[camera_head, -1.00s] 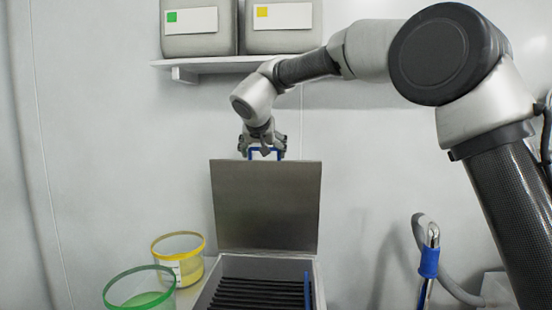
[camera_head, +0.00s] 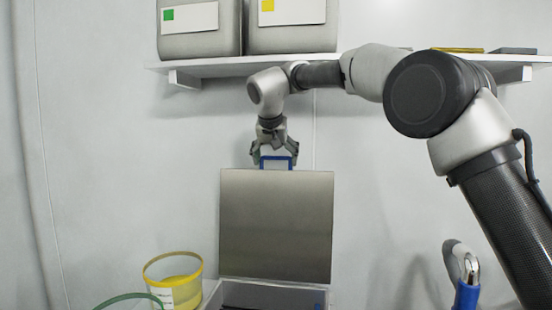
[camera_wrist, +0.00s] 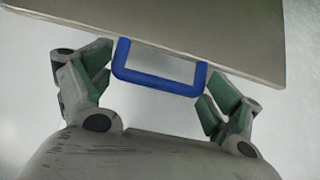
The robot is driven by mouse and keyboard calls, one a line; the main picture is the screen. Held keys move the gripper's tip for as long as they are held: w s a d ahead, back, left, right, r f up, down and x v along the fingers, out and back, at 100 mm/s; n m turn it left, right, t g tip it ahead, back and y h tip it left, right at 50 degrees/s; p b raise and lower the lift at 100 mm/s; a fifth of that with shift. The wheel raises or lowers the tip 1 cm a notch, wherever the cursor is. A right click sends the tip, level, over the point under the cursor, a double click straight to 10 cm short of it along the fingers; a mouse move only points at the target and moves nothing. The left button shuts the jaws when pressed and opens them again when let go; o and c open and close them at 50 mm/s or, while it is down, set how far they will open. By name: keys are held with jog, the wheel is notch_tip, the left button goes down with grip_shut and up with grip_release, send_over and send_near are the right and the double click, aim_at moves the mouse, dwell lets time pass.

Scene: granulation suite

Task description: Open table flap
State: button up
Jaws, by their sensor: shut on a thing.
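The grey metal flap (camera_head: 276,225) stands raised, close to upright, at the back of the box (camera_head: 245,290) in the head view. A blue U-shaped handle (camera_head: 277,160) sticks out from its top edge. My gripper (camera_head: 274,154) is above that edge, shut on the handle across its width. In the wrist view, the fingers of my gripper (camera_wrist: 160,82) lie on both sides of the blue handle (camera_wrist: 160,82), with the flap (camera_wrist: 210,35) beyond it. The box's inside is mostly cut off by the lower picture edge.
A shelf (camera_head: 340,67) with two grey containers (camera_head: 200,30) runs above my gripper. A yellow-rimmed bucket (camera_head: 173,280) and a green-rimmed one (camera_head: 130,299) stand left of the box. A blue-gripped nozzle (camera_head: 466,295) is at the right.

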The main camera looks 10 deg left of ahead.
jog(key=o, duration=1.2)
jog(key=shift+f, duration=0.5)
jog(key=shift+c, duration=0.2)
jog(key=shift+r, duration=0.2)
jog(key=shift+r, duration=0.1)
jog(key=shift+s+r, duration=0.2)
jog(key=shift+r, duration=0.05)
jog(key=v, duration=1.1)
